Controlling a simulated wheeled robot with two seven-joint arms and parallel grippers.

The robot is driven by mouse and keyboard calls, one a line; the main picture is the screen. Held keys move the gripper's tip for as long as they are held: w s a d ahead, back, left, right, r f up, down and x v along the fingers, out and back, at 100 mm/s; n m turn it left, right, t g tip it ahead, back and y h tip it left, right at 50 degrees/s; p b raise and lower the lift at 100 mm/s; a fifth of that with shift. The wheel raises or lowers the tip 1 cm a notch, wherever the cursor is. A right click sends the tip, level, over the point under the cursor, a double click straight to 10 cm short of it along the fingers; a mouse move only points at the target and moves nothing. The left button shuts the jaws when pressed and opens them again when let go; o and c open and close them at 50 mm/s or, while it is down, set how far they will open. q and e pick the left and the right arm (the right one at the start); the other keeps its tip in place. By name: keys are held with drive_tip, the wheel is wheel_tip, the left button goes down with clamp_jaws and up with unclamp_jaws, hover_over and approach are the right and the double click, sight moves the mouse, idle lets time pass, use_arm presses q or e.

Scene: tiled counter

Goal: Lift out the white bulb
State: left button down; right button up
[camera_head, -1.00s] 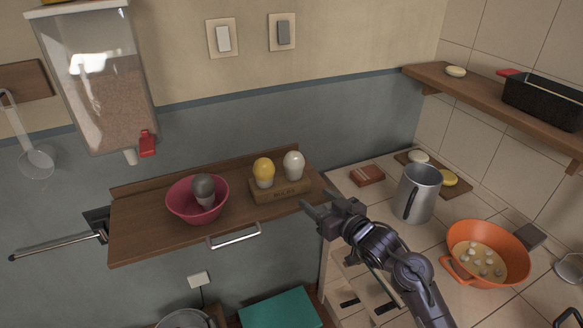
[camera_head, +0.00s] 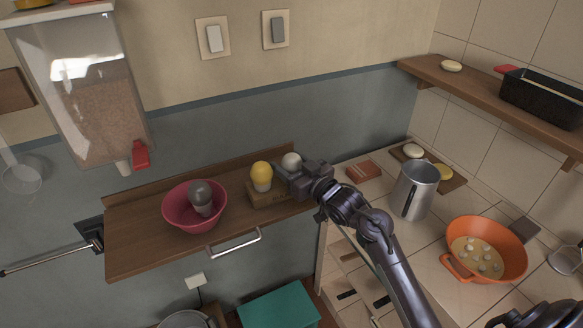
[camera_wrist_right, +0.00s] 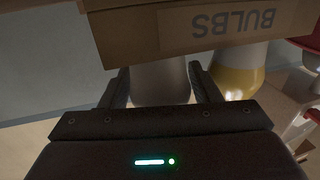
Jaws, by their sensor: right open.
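The white bulb (camera_head: 291,160) stands in the wooden block marked BULBS (camera_head: 259,198) on the wall shelf, partly hidden by my gripper. My right gripper (camera_head: 284,174) is open at the bulb. In the right wrist view, the white bulb (camera_wrist_right: 160,84) shows between its two spread fingers (camera_wrist_right: 160,92), with the block (camera_wrist_right: 200,28) upside down above. I cannot tell whether the fingers touch the bulb. The yellow bulb (camera_head: 261,176) stands in the same block, just left of the white one, and also shows in the right wrist view (camera_wrist_right: 238,78). My left gripper is out of view.
A pink bowl (camera_head: 176,211) holding a grey bulb (camera_head: 200,195) stands left on the shelf (camera_head: 150,250). A dispenser (camera_head: 85,90) hangs at upper left.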

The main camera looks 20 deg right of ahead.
drive_tip(key=shift+w+a+f, duration=0.1)
drive_tip(key=shift+w+a, duration=0.05)
drive_tip(key=shift+w, duration=0.4)
drive_tip(key=shift+s, duration=0.1)
drive_tip(key=c, duration=0.6)
drive_tip(key=shift+c, duration=0.2)
wheel_tip(320, 180, up, 20)
drive_tip(key=b, duration=0.1)
drive_tip(key=shift+b, duration=0.35)
